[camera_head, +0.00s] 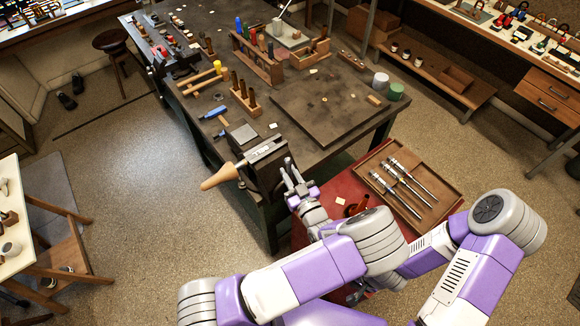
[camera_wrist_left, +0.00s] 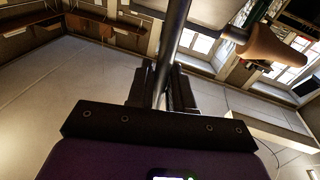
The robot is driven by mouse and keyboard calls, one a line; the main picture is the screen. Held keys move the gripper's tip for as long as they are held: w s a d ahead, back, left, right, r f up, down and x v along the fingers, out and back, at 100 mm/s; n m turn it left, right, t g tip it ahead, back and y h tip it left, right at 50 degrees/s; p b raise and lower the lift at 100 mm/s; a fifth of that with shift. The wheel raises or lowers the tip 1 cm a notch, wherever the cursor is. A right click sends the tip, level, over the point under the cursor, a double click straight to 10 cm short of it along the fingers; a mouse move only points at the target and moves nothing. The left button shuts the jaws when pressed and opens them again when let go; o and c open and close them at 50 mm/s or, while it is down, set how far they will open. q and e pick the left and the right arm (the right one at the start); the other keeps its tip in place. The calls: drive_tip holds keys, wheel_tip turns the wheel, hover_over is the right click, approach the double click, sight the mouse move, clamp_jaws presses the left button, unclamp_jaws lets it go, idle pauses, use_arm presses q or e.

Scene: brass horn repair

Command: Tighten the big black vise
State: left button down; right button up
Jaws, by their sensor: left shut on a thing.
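The big black vise (camera_head: 266,180) is mounted at the near corner of the dark workbench (camera_head: 225,155). A metal piece with a pale wooden cone-shaped end (camera_head: 220,177) lies across its top, pointing left; the cone also shows in the left wrist view (camera_wrist_left: 275,46). My left gripper (camera_head: 292,176) is at the vise's right side, shut on the vise's metal handle bar (camera_wrist_left: 175,40). In the left wrist view the bar runs up from between the fingers (camera_wrist_left: 160,88). My right arm reaches in behind the left arm, and its gripper is hidden.
A wooden tray (camera_head: 432,180) with several metal tools lies on a red surface (camera_head: 345,188) right of the vise. The bench holds a tool rack (camera_head: 256,62), a dark board (camera_head: 330,103) and small tools. A white-topped table (camera_head: 25,225) stands at left. The floor between is clear.

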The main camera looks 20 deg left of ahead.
use_arm(q)
drive_tip(key=shift+w+d+f, duration=0.15)
drive_tip(key=shift+d, duration=0.1)
drive_tip(key=c, duration=1.2)
unclamp_jaws()
drive_tip(key=shift+v, duration=3.85)
drive_tip(key=shift+c, duration=0.3)
